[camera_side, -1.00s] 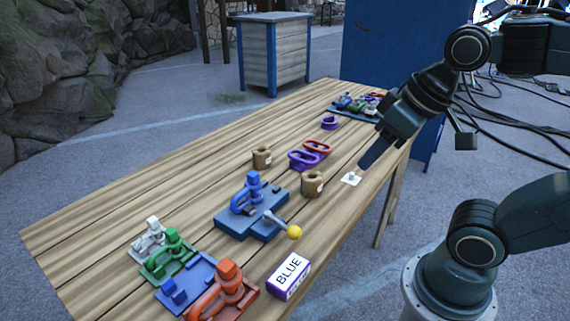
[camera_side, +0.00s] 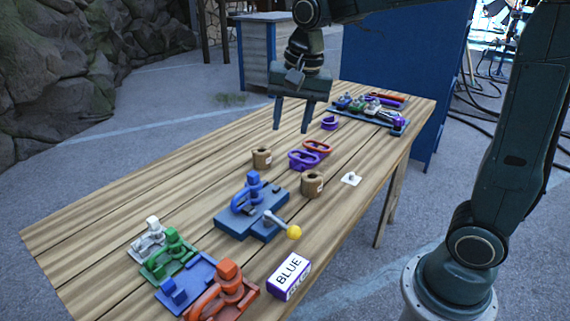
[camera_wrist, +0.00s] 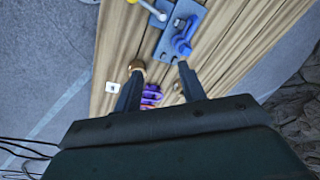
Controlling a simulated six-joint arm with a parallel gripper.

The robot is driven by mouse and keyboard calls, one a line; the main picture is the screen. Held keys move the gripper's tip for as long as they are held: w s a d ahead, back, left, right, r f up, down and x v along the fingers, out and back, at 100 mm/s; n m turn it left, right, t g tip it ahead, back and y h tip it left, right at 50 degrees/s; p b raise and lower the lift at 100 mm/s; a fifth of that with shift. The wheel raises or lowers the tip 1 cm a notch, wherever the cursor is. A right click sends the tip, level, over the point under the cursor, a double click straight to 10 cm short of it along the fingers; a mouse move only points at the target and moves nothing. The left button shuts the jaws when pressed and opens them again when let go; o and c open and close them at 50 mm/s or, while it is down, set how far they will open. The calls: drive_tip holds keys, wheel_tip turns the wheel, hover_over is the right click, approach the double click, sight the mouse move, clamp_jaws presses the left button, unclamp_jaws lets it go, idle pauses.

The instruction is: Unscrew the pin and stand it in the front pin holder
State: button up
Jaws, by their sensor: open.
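A blue shackle with a square-headed blue pin (camera_side: 253,181) stands upright on a blue fixture (camera_side: 225,221) in mid-table. In the wrist view the fixture (camera_wrist: 169,47) and the pin end (camera_wrist: 184,48) lie ahead of the fingertips. Two brown round holders with holes in their tops, one farther left (camera_side: 262,158) and one nearer right (camera_side: 312,186), stand beyond the fixture; no pin shows in either. My gripper (camera_side: 291,131) is open and empty, above the table beyond the holders. In the wrist view its fingers (camera_wrist: 160,70) partly hide the holders.
A lever with a yellow knob (camera_side: 294,232) sticks out of the fixture. Purple and red shackles (camera_side: 304,159), a white card (camera_side: 351,179) and a BLUE box (camera_side: 289,276) lie around. More fixtures, green (camera_side: 170,252) and orange (camera_side: 228,285), fill the near end.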

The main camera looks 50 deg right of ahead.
sight(253, 173)
drive_tip(key=w+f+m, duration=0.2)
drive_tip(key=w+f, duration=0.1)
drive_tip(key=w, duration=0.1)
drive_tip(key=w+f+m+g, duration=0.1)
drive_tip(key=w+f+m, duration=0.2)
drive_tip(key=w, duration=0.1)
drive_tip(key=w+d+f+m+g, duration=0.1)
drive_tip(key=w+f+m, duration=0.1)
drive_tip(key=w+f, duration=0.1)
drive_tip(key=shift+w+f, duration=0.2)
drive_tip(key=shift+w, duration=0.55)
drive_tip(key=shift+f, duration=0.1)
drive_tip(key=shift+f, duration=1.8)
drive_tip(key=shift+f, duration=0.15)
drive_tip(key=shift+f, duration=2.2)
clamp_jaws()
drive_tip(key=shift+n, duration=0.3)
